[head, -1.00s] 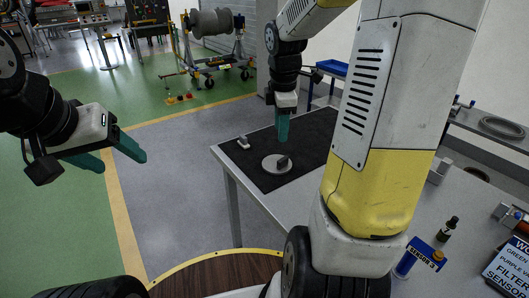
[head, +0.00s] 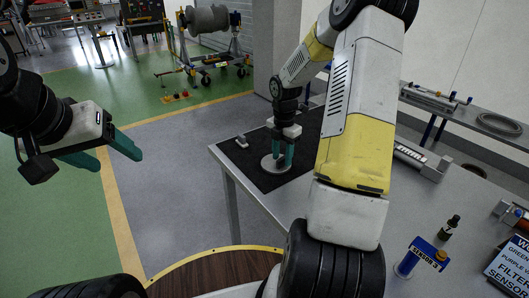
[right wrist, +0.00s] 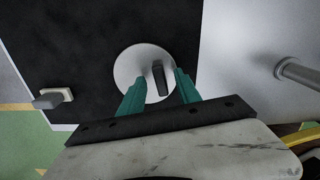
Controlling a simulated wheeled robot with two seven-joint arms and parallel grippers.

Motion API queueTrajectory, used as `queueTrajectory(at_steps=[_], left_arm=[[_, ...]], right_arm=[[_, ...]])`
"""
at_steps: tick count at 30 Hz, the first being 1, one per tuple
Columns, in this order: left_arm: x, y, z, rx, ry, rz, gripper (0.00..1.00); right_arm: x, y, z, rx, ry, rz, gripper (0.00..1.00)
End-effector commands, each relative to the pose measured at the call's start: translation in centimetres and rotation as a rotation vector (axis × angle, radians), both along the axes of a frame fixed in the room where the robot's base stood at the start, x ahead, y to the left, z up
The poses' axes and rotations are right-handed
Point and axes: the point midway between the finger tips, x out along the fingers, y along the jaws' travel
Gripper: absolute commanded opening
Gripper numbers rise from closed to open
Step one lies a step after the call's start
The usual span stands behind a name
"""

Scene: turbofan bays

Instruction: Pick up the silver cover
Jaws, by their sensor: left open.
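The silver cover (head: 266,166) is a round flat disc with a dark upright handle. It lies on the black mat (head: 262,183) near the table's left end. In the right wrist view the cover (right wrist: 127,67) lies just ahead of my fingers, and its handle (right wrist: 159,78) stands between them. My right gripper (head: 283,166) points down over the cover; its teal fingers are apart, one on each side of the handle, with no clear contact. The right wrist view shows this right gripper (right wrist: 160,86) open too. My left gripper (head: 119,163) is open and empty, over the floor at the left.
A small grey object (head: 241,142) lies on the mat left of the cover. A blue sensor holder (head: 425,254), a dark bottle (head: 449,227) and a sign (head: 508,268) stand at the table's right. A wheeled stand (head: 208,45) is far behind on the floor.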

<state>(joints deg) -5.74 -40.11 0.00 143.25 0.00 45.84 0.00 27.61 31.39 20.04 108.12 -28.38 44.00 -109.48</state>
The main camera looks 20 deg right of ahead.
Motion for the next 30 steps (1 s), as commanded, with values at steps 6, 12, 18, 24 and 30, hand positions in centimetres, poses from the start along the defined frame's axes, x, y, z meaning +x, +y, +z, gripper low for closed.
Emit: queueTrajectory(at_steps=[6,12,18,24,30], left_arm=[[0.0,0.0,0.0,0.0,0.0,0.0,0.64],[0.0,0.0,0.0,0.0,0.0,0.0,0.64],[0.01,0.0,0.01,0.0,0.0,0.0,0.64],[0.0,0.0,0.0,0.0,0.0,0.0,0.64],[0.0,0.0,0.0,0.0,0.0,0.0,0.64]], right_arm=[[-0.01,-0.02,-1.34,0.0,0.0,0.0,0.4],[-0.02,-0.03,-1.3,-0.001,0.0,0.0,0.32],[-0.01,-0.02,-1.28,0.0,-0.001,-0.001,0.0],[-0.01,-0.03,-1.27,0.0,-0.001,-0.001,0.0],[0.0,-0.02,-1.26,0.0,-0.001,-0.001,0.0]])
